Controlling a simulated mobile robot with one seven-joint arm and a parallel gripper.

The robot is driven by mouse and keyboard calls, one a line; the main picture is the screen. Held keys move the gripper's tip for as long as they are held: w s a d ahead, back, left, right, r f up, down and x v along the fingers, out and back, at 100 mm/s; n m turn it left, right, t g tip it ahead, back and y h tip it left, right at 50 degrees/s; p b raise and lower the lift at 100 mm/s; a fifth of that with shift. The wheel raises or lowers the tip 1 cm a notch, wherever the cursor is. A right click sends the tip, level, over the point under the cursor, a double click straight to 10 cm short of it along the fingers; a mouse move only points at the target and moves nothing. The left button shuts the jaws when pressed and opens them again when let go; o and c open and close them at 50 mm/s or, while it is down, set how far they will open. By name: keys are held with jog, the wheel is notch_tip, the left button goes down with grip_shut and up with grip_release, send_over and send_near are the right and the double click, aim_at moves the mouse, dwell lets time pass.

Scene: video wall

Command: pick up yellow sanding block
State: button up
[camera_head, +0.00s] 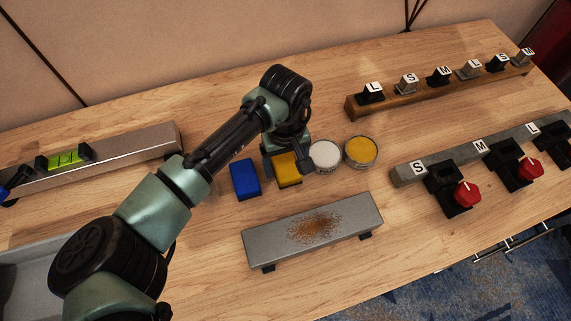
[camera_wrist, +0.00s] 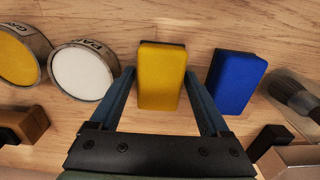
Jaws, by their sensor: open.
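The yellow sanding block (camera_wrist: 161,77) lies on the wooden table, between the two fingers of my gripper (camera_wrist: 169,95) in the wrist view. The fingers are open, one on each side of the block, and a gap shows on both sides. In the head view the yellow block (camera_head: 287,165) is partly hidden by my gripper (camera_head: 286,160), which reaches down over it from above. I cannot tell the exact height of the fingertips.
A blue block (camera_head: 245,179) lies just left of the yellow one. A white-topped tin (camera_head: 325,155) and a yellow-topped tin (camera_head: 361,151) stand close on the right. A grey plate with a rusty patch (camera_head: 347,218) lies in front. A wooden rack (camera_head: 430,93) stands at the back right.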

aim_at(285, 164)
jog(key=shift+c, duration=0.2)
jog(key=c, duration=1.1)
notch_tip(285, 164, up, 10)
jog(key=shift+r+p, duration=0.1)
jog(key=shift+p, duration=0.3)
